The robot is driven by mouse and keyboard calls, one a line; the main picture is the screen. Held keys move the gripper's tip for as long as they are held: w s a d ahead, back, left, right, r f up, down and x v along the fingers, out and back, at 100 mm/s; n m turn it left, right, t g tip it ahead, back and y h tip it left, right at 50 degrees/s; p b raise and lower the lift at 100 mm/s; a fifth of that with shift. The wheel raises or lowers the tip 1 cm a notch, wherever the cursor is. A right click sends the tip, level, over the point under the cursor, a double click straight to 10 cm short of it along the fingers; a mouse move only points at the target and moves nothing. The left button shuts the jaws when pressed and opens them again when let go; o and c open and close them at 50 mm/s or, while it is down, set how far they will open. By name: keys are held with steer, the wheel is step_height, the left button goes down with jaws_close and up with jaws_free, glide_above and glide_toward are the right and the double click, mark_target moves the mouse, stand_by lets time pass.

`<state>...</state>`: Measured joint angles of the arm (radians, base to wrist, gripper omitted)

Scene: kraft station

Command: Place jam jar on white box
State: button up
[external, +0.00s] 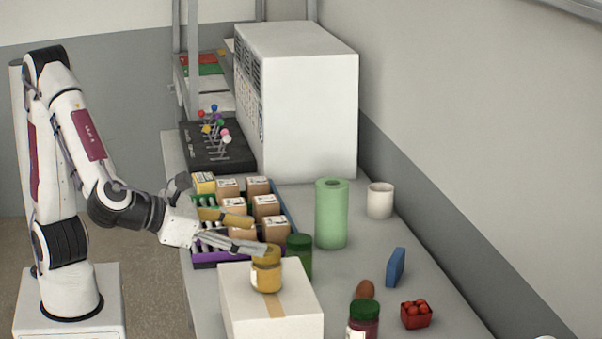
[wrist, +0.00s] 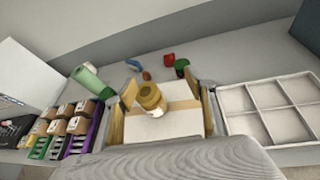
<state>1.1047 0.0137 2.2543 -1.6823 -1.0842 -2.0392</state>
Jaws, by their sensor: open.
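A yellow jar with a pale label (external: 266,274) stands upright on the white box (external: 235,300), which has a tan tape strip. In the wrist view the yellow jar (wrist: 151,97) lies between my spread fingers, closer to the left one, above the white box (wrist: 165,124). My gripper (external: 258,234) is open at the box's back edge, its near fingertip overlapping the jar's lid in the external view. A dark red jar with a green lid (external: 363,320) stands on the table right of the box. I cannot tell from the labels which jar holds jam.
A green jar (external: 299,256) stands behind the box. A crate of small cartons (external: 205,263) is left of it. A paper roll (external: 331,214), white cup (external: 380,200), blue block (external: 396,267), egg (external: 366,289) and strawberry punnet (external: 416,316) stand right. A divided tray (wrist: 270,110) shows at right.

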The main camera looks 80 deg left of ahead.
steer(key=w+a+r+m+h, duration=0.1)
steer(key=w+r+m+h, duration=0.2)
steer(key=r+m+h, duration=0.8)
steer(key=s+a+f+m+g+y, duration=0.4)
steer(key=s+a+f+m, duration=0.4)
steer(key=s+a+m, duration=0.2)
steer(key=s+a+f+m+g+y, duration=0.3)
steer(key=s+a+f+m+y, duration=0.2)
steer(key=a+m, duration=0.9)
steer(key=s+f+m, duration=0.1)
steer(key=s+f, duration=0.2)
steer(key=s, duration=0.1)
steer(key=shift+s+a+g, duration=0.4)
